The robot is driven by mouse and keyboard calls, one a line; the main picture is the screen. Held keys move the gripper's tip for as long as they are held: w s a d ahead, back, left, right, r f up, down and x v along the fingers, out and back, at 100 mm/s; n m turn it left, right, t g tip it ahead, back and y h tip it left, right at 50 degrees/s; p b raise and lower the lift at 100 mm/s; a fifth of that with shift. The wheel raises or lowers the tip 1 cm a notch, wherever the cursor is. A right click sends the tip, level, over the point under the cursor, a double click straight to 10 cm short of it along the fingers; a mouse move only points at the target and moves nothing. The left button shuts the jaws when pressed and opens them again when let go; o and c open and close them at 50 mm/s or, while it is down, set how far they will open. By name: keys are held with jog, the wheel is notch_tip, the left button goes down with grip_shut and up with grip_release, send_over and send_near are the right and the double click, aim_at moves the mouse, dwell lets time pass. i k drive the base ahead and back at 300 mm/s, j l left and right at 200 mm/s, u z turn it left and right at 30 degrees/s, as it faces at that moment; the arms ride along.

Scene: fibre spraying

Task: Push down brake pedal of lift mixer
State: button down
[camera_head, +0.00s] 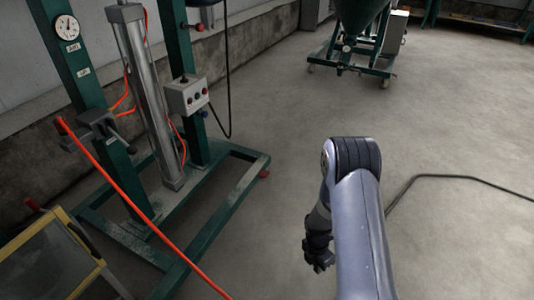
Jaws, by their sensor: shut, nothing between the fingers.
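A green steel frame (88,110) with a gauge, a silver cylinder (150,100) and a grey control box (187,97) stands at the left; it looks like the lift mixer. Its green base (232,192) rests low on the floor. A small red part (264,174) shows at the right end of that base; I cannot tell whether it is the brake pedal. My gripper (320,264) is small and dark, points downward, and is shut and empty. It is to the right of the base, apart from it.
A green hopper on a wheeled frame (350,62) stands at the back. A black cable (430,177) lies on the floor at right. An orange hose (140,210) crosses the left frame. A yellow-edged case (45,255) sits at lower left. Concrete floor (450,110) is otherwise open.

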aim_at(263, 175)
jog(key=i+u, duration=0.2)
jog(key=i, duration=0.25)
jog(key=i+l+u, duration=0.15)
jog(key=i, duration=0.3)
jog(key=i+l+u, duration=0.2)
jog(key=i, duration=0.25)
jog(key=i+l+u, duration=0.15)
jog(key=i, duration=0.3)
jog(key=i+l+u, duration=0.35)
jog(key=i, duration=0.05)
